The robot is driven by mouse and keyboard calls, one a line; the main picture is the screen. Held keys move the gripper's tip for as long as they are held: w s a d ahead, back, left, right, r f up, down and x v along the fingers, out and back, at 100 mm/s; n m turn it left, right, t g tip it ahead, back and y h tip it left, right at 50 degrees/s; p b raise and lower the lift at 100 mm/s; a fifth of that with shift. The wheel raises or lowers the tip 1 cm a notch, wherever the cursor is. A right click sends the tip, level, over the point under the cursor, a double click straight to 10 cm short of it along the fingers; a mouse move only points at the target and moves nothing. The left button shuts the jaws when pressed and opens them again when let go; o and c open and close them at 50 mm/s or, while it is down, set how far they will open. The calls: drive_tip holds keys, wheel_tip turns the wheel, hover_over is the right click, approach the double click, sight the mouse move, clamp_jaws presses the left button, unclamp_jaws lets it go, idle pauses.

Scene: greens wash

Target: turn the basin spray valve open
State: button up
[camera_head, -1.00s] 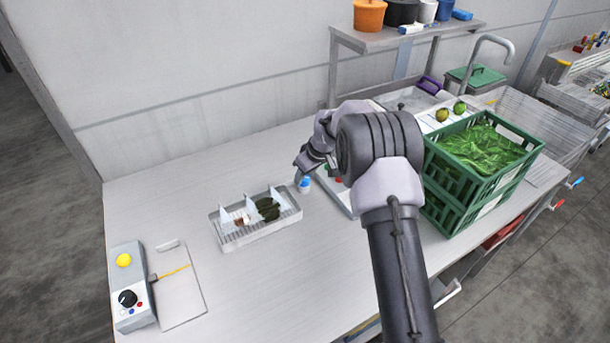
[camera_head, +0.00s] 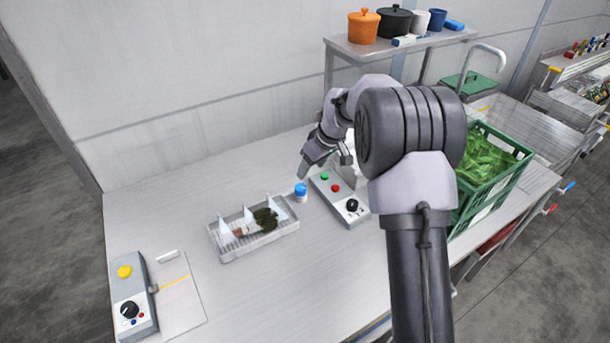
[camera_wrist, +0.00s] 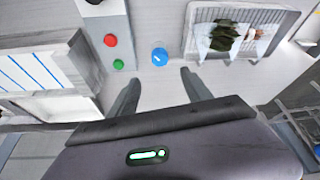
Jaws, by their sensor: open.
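I cannot pick out the spray valve for certain. A blue-ended handle (camera_head: 569,187) and a red-ended handle (camera_head: 550,209) stick out at the bench's right front edge, under the basin side. A grey control box (camera_head: 341,203) with a green button, a red button and a black knob lies on the bench; part of it shows in the wrist view (camera_wrist: 107,28). My gripper (camera_wrist: 160,92) is open and empty above the bench, near this box and a small blue-capped bottle (camera_head: 301,192). The bottle (camera_wrist: 160,57) shows just past the fingertips, not held.
A wire tray (camera_head: 240,251) with greens and white dividers lies left of the bottle. A second box (camera_head: 131,300) with a yellow button stands at the front left. A green crate (camera_head: 520,178) of leaves stands right, partly behind my arm. A curved faucet (camera_head: 493,49) rises behind it.

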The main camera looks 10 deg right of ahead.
drive_tip(key=v, duration=0.5)
drive_tip(key=shift+d+r+p, duration=0.1)
drive_tip(key=shift+r+p, duration=0.2)
drive_tip(key=shift+p, duration=0.1)
drive_tip(key=s+a+r+m+b, duration=0.1)
drive_tip(key=s+a+r+m, duration=0.1)
drive_tip(key=s+r, duration=0.35)
drive_tip(key=s+a+r+m+t+b, duration=0.1)
drive_tip(key=s+a+r+m+b, duration=0.1)
drive_tip(key=s, duration=0.6)
drive_tip(key=s+a+r+m+b, duration=0.1)
drive_tip(key=s+a+r+m, duration=0.15)
drive_tip(key=s, duration=0.45)
drive_tip(key=s+f+m+b, duration=0.1)
drive_tip(key=s+f+m, duration=0.1)
drive_tip(key=s, duration=0.6)
drive_tip(key=s+a+f+m+b, duration=0.1)
drive_tip(key=s+f+m, duration=0.1)
drive_tip(key=s, duration=0.7)
drive_tip(key=shift+f+t, duration=0.15)
drive_tip(key=shift+t, duration=0.25)
